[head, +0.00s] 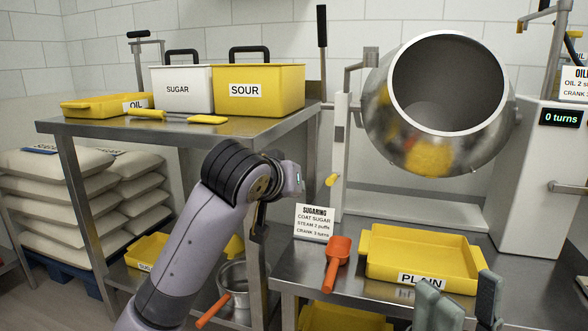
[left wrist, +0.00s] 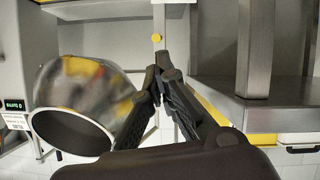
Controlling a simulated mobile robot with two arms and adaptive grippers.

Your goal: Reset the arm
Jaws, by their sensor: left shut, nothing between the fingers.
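My left arm (head: 195,235) reaches up from the bottom of the head view, between the shelf table and the steel drum. Its gripper (head: 260,222) is mostly hidden behind the wrist there. In the left wrist view the left gripper (left wrist: 165,68) is shut, its dark fingers meeting at the tips with nothing between them. My right gripper (head: 460,290) shows at the bottom right of the head view, fingers apart and empty, in front of the yellow PLAIN tray (head: 375,262).
The tilted steel drum (head: 430,160) stands right of my left arm; it shows upside down in the left wrist view (left wrist: 85,100). The shelf table (head: 190,130) at left bears bins. An orange scoop (head: 337,258) and a SUGARING card (head: 315,221) are on the lower bench.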

